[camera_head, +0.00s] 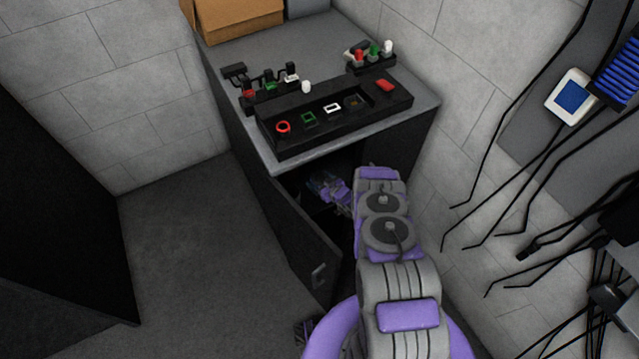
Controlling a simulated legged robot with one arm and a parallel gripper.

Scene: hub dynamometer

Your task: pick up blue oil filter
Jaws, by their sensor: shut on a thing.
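My arm reaches into the dark opening of the cabinet (262,205), below its worktop. My gripper (322,185) is inside, at the end of the purple and grey wrist, small and in shadow. It is shut on a dim bluish thing at its fingertips, which appears to be the blue oil filter (316,180). The filter's shape and tilt are hard to make out. I cannot tell whether it touches the cabinet floor. My arm and the worktop edge hide much of the inside.
The cabinet door (298,240) stands open at the left of my arm, with a handle (319,276). A black tray (340,116) with several small parts lies on the worktop. A cardboard box (238,20) stands behind. Cables hang from the right wall. The floor at left is clear.

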